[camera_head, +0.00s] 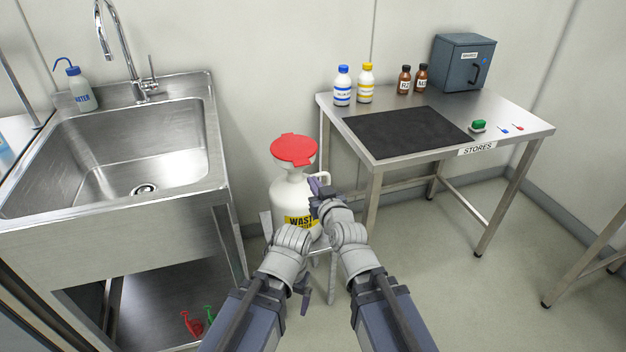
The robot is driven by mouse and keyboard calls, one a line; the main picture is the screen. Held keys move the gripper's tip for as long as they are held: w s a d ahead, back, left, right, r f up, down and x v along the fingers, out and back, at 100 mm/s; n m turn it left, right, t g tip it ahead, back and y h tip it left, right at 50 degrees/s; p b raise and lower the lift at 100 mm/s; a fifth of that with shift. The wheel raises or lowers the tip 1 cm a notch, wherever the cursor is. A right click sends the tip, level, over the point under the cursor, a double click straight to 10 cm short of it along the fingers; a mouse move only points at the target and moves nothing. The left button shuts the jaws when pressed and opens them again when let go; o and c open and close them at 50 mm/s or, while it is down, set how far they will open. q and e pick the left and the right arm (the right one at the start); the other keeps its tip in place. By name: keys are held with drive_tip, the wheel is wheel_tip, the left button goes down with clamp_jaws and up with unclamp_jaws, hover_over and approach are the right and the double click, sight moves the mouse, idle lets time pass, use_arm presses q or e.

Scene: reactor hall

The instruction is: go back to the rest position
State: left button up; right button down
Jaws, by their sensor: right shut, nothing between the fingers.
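My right gripper (316,186) is shut and empty. In the picture it overlaps the right side of the white waste jug (287,196), near its handle; I cannot tell whether it touches. My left gripper (304,294) points down below its wrist, in front of the jug's stand, and is mostly hidden by the arm. I cannot tell whether it is open or shut. Both forearms reach forward from the bottom of the view, close side by side.
The jug has a red lid (294,150). A steel sink (120,160) stands at left, with a wash bottle (80,92) at its back. The stores table (505,115) at right holds bottles, a black mat and a grey box (462,62).

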use_arm(q)
drive_tip(key=shift+s+d+f, duration=0.1)
drive_tip(key=shift+s+f, duration=0.05)
drive_tip(key=shift+s, duration=0.1)
use_arm(e)
drive_tip(key=shift+s+f, duration=0.2)
drive_tip(key=shift+s, duration=0.05)
